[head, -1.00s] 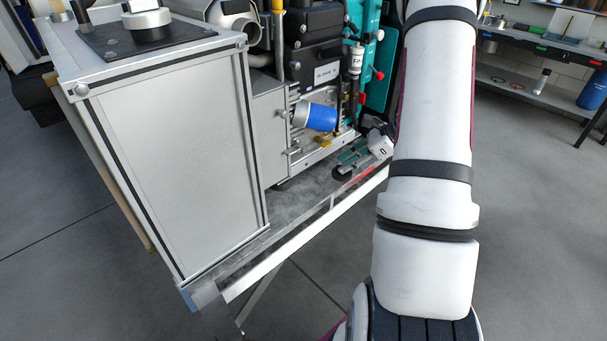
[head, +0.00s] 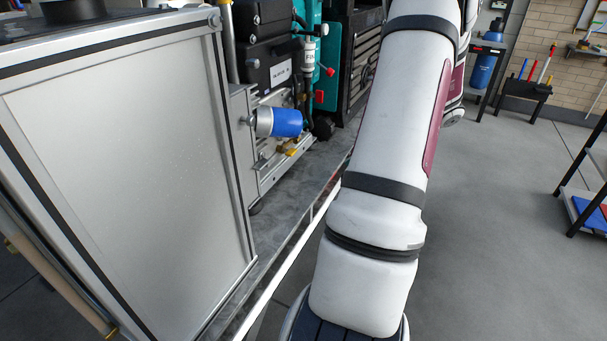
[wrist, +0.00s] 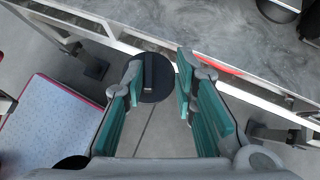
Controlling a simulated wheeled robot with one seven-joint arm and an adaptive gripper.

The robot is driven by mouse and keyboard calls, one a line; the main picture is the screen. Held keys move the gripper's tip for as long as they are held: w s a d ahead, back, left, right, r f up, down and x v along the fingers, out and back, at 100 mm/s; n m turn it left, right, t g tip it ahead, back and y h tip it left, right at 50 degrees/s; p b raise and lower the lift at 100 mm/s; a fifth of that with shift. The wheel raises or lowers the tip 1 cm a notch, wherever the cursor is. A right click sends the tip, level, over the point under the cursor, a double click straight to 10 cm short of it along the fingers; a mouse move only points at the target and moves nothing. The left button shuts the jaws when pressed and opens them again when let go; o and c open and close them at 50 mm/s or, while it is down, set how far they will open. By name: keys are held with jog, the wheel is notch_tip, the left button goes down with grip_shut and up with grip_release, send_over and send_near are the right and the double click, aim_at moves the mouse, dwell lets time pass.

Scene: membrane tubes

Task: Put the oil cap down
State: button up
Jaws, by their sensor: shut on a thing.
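The oil cap (wrist: 157,92) is a black round disc with a raised grip bar across its top. It shows in the wrist view between my fingertips. My gripper (wrist: 162,75) has teal pads and is shut on the cap, holding it over the grey floor, near the white edge rail of the platform. Part of the cap's sides is hidden by the fingertips. In the head view my arm shows, but the gripper and the cap are out of sight.
The grey platform (wrist: 245,45) with a white rail lies at the upper right of the wrist view. A pale panel with a pink border (wrist: 50,125) is at the left. In the head view, an engine with a blue cylinder (head: 287,123) stands beside a large metal cabinet (head: 130,150).

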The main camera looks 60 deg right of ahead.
jog(key=w+a, duration=0.1)
jog(key=w, duration=0.1)
jog(key=w+a, duration=0.1)
jog(key=w, duration=0.2)
jog(key=w+a+b, duration=0.1)
jog(key=w+a, duration=0.1)
jog(key=w, duration=0.2)
jog(key=w+a, duration=0.1)
jog(key=w, duration=0.1)
jog(key=shift+w+a+b, duration=0.25)
jog(key=shift+a+b, duration=0.05)
jog(key=shift+a, duration=0.05)
jog(key=shift+f, duration=0.75)
jog(key=shift+f+b, duration=0.15)
jog(key=shift+b, duration=0.15)
jog(key=o, duration=1)
jog(key=shift+o, duration=0.2)
jog(key=p+v, duration=0.2)
jog(key=v, duration=1)
jog(key=shift+p, duration=0.4)
jog(key=shift+s, duration=0.1)
